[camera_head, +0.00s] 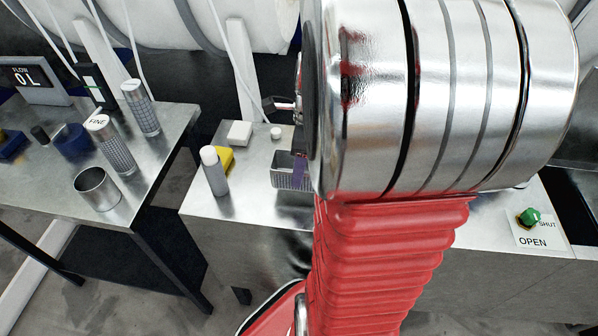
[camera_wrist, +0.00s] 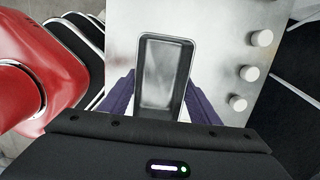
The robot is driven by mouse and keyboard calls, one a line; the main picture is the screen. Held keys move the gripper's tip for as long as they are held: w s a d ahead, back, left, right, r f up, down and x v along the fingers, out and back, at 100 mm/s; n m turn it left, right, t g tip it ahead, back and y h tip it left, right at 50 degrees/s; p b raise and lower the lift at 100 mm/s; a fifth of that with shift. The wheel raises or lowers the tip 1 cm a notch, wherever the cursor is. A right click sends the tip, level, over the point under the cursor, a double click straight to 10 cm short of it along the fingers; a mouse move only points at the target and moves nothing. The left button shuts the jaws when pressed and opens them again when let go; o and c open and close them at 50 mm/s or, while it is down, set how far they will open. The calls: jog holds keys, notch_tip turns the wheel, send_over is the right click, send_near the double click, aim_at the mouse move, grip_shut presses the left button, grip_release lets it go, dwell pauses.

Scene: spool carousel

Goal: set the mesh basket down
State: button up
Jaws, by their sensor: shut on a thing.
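The mesh basket (camera_head: 285,181) is a small grey metal basket at the middle of the head view, over the steel bench, partly hidden by my arm. In the wrist view the basket (camera_wrist: 166,68) is seen from above, rectangular and upright, and looks empty. My gripper (camera_wrist: 159,106) has purple fingers on either side of the basket's near part and is shut on it. In the head view one purple finger of my gripper (camera_head: 300,169) shows at the basket. I cannot tell whether the basket's underside touches the bench.
On the steel bench (camera_head: 230,208), a grey bottle with a white top (camera_head: 215,172), a yellow block (camera_head: 226,158) and a white block (camera_head: 240,133) stand left of the basket. A green knob (camera_head: 529,216) is at the right. A left table holds a metal cup (camera_head: 97,190).

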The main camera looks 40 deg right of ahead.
jog(key=shift+f, duration=1.85)
jog(key=o, duration=1.1)
jog(key=shift+f, duration=0.1)
notch_tip(320, 180, up, 12)
jog(key=s, duration=0.1)
jog(key=shift+d, duration=0.4)
jog(key=shift+a, duration=0.1)
